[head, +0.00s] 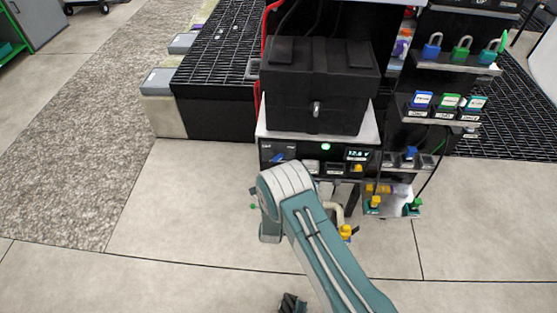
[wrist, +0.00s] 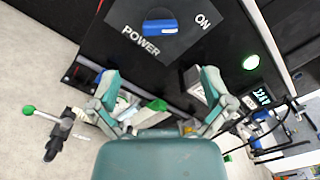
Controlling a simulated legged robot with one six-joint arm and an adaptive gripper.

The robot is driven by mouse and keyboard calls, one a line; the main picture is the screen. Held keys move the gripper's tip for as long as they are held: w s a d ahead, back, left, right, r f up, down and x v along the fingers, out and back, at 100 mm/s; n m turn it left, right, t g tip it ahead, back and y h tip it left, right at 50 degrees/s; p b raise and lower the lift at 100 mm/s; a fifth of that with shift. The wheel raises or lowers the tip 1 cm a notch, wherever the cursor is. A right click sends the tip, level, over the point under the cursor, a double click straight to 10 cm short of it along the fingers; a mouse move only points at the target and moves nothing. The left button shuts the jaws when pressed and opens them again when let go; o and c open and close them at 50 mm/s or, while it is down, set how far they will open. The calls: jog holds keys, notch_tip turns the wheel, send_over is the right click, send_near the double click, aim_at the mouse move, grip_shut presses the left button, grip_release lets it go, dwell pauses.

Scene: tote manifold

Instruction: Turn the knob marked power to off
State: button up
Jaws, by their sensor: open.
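The power knob (wrist: 160,27) is a blue bar-shaped handle on a dark square plate, with POWER printed beside it and ON at its right in the wrist view. Its bar lies nearly level across that picture. No OFF mark can be read there. In the head view the knob (head: 277,157) shows small and blue at the left of the black panel (head: 310,158). My gripper (wrist: 162,88) is open and empty, its two teal fingers spread below the knob in the wrist picture and apart from it. My gripper is hidden behind my arm in the head view.
A lit green light (wrist: 250,62) and a voltage display (wrist: 261,97) sit right of the knob. A black box (head: 318,85) stands above the panel. Valves with yellow and green handles (head: 378,190) are below.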

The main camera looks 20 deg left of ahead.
aim_at(278, 161)
jog(key=x, duration=0.9)
jog(key=c, duration=1.1)
